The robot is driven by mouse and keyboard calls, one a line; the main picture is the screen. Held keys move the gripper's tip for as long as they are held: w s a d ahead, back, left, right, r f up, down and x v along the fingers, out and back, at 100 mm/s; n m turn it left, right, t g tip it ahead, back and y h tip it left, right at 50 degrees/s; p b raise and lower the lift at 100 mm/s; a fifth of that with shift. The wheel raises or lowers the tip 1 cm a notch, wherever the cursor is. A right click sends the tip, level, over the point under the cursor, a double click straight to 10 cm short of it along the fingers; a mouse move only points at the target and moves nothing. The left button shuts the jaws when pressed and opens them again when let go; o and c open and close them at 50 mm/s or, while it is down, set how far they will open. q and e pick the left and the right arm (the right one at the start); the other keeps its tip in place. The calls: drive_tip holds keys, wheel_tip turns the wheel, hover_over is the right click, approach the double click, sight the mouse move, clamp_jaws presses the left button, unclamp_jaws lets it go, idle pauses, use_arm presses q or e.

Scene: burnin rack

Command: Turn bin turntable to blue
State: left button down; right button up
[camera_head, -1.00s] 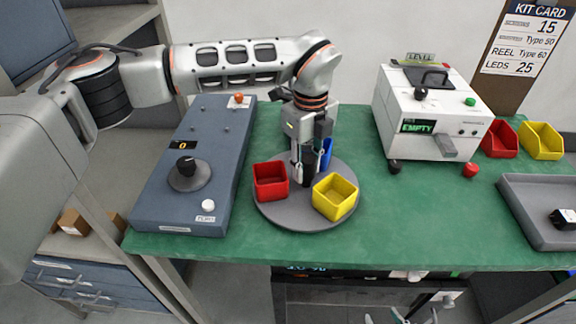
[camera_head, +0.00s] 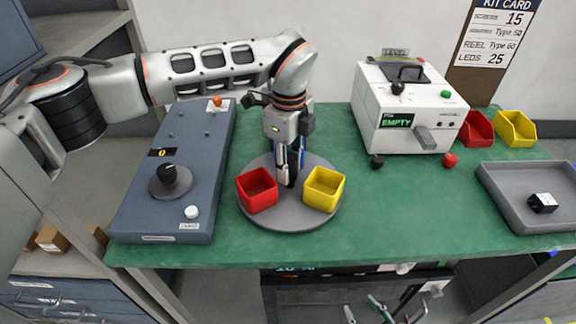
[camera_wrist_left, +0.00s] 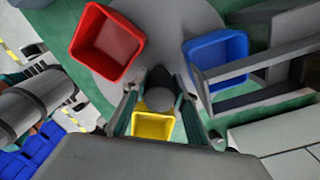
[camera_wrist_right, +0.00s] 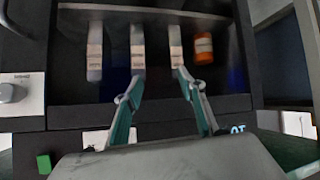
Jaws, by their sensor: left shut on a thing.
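The round grey turntable (camera_head: 287,222) sits on the green bench and carries a red bin (camera_head: 257,190) at front left, a yellow bin (camera_head: 324,188) at right and a blue bin, mostly hidden behind my gripper in the head view. The blue bin (camera_wrist_left: 218,58) shows clearly in the left wrist view. My left gripper (camera_head: 288,178) points down at the turntable's middle and is shut on its central knob (camera_wrist_left: 160,97). My right gripper (camera_wrist_right: 160,84) is open and empty, below the bench top before a dark unit.
A blue-grey control box (camera_head: 180,150) with a black dial stands left of the turntable. A white machine (camera_head: 405,110) reading EMPTY stands behind right. Red and yellow bins (camera_head: 515,128) and a grey tray (camera_head: 490,195) are at right. Green bench is clear between.

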use_arm(q)
drive_tip(key=c, duration=1.9)
unclamp_jaws()
drive_tip(key=shift+w+r, duration=0.1)
drive_tip(key=shift+r, duration=0.05)
wheel_tip(320, 180, up, 12)
drive_tip(key=shift+f, duration=0.1)
